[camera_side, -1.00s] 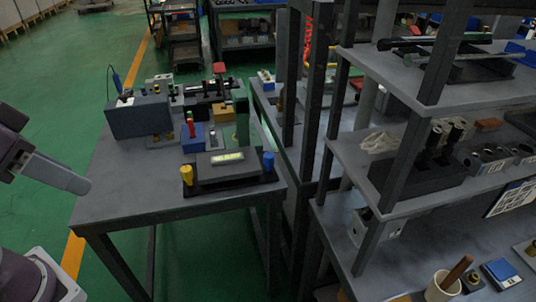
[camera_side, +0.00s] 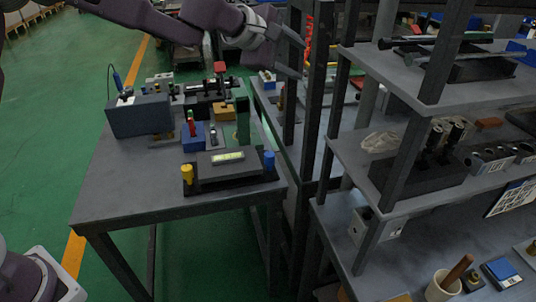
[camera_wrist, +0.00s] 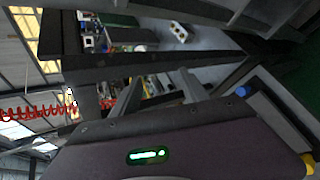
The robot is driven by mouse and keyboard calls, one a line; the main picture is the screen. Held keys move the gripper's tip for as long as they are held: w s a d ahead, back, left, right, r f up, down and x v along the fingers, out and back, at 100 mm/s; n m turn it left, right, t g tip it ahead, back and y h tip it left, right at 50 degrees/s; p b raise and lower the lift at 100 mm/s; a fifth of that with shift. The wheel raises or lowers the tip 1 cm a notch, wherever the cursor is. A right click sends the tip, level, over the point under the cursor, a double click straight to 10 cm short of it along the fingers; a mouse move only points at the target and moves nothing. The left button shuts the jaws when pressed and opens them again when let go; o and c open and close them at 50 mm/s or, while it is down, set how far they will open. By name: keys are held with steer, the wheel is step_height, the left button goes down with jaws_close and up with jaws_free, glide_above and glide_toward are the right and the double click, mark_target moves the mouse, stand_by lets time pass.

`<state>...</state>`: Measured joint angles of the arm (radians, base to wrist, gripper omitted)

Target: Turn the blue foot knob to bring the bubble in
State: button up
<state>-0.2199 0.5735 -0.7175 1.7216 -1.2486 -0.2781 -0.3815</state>
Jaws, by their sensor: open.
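The levelling block (camera_side: 205,170) sits near the front edge of the grey table in the side view. The blue foot knob (camera_side: 268,161) stands at its right end and a yellow knob (camera_side: 187,175) at its left end. A yellow-green vial (camera_side: 228,156) lies on top; the bubble's position is too small to tell. My gripper (camera_side: 301,60) is open and empty, high above and behind the block, well apart from the blue knob. In the wrist view my gripper (camera_wrist: 160,76) shows two spread fingers, with the blue knob (camera_wrist: 243,91) right of them and the yellow knob (camera_wrist: 308,162) at the right edge.
A grey box (camera_side: 140,116), a blue block (camera_side: 193,138) and a red-topped stand (camera_side: 220,68) are behind the levelling block. A dark rack post (camera_side: 318,110) and loaded shelves (camera_side: 400,85) stand close on the right. The table's front left is clear.

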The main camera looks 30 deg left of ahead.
steer(key=w+a+f+n+g+y, duration=0.1)
steer(key=w+a+f+n, duration=0.1)
steer(key=f+n, duration=0.15)
steer(key=w+a+f+n+y, duration=0.1)
steer(key=w+a+f+n, duration=0.1)
steer(key=f, duration=0.3)
steer(key=n+g, duration=0.2)
steer(key=n, duration=0.2)
glide_above(269, 154)
steer(key=w+d, duration=0.1)
step_height(269, 154, down, 7)
steer(key=f+n+g, duration=0.1)
steer(key=f, duration=0.4)
steer(key=f+n+g, duration=0.1)
steer(key=f, duration=0.4)
steer(key=s+a+f+n+g, duration=0.1)
steer(key=f+n+g, duration=0.1)
steer(key=f, duration=0.4)
steer(key=shift+w+f, duration=0.15)
steer(key=shift+f, duration=0.2)
jaws_close()
